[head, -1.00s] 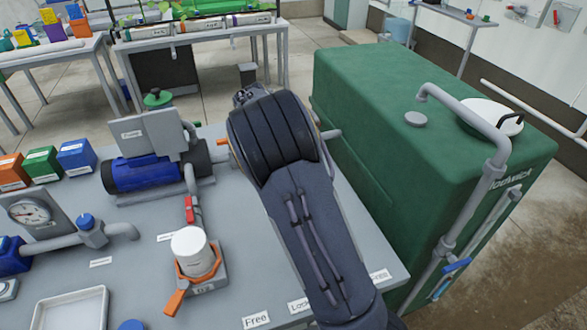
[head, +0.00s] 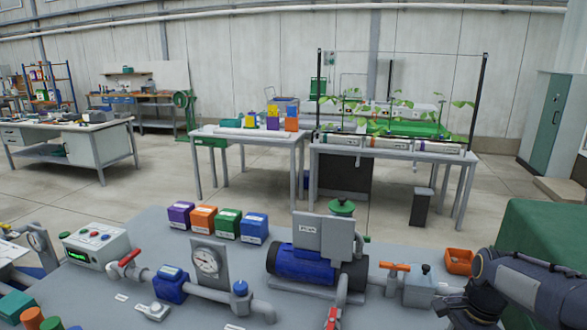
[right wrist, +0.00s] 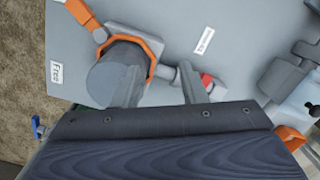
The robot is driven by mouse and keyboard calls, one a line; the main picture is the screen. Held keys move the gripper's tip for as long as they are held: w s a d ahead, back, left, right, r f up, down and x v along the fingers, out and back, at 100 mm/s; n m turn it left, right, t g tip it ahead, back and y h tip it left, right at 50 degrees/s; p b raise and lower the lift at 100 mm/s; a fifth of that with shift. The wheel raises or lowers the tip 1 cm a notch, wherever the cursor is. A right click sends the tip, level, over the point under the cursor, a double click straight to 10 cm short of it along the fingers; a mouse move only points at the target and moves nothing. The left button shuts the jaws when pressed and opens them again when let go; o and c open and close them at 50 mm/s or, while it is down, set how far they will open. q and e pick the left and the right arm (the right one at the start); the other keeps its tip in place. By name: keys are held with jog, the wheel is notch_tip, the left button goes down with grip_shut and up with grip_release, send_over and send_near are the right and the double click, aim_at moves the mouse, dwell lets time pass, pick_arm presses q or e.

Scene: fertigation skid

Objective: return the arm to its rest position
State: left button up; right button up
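My right arm (head: 515,285) reaches in at the lower right edge of the head view, beside the green tank; its gripper cannot be made out there. In the right wrist view my right gripper (right wrist: 160,82) has its two fingers apart above the grey bench, with nothing visible between them. A grey cylindrical cup (right wrist: 112,78) in an orange clamp ring (right wrist: 152,50) lies below and to the left of the fingers, and the left finger overlaps it in the picture. Whether they touch cannot be told. My left arm and gripper are not in view.
The bench (head: 130,240) carries a blue pump (head: 300,264), a gauge (head: 207,262), several coloured boxes (head: 227,223) and red-handled valves. An orange tray (head: 459,261) and the green tank (head: 545,235) are close to my right arm. Open floor lies behind the bench.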

jog(key=s+a+r+n+t+y, duration=0.1)
jog(key=s+a+r+n+t, duration=0.1)
jog(key=s+a+n, duration=0.5)
jog(key=s+a+r+n+t+y, duration=0.1)
jog(key=s+a+r+n+t, duration=0.1)
jog(key=s+a+n, duration=0.4)
jog(key=s+n+t, duration=0.1)
jog(key=s, duration=0.4)
jog(key=shift+s+a+n+y, duration=0.3)
jog(key=shift+a+n+y, duration=0.05)
jog(key=shift+n+y, duration=0.05)
jog(key=shift+t, duration=0.3)
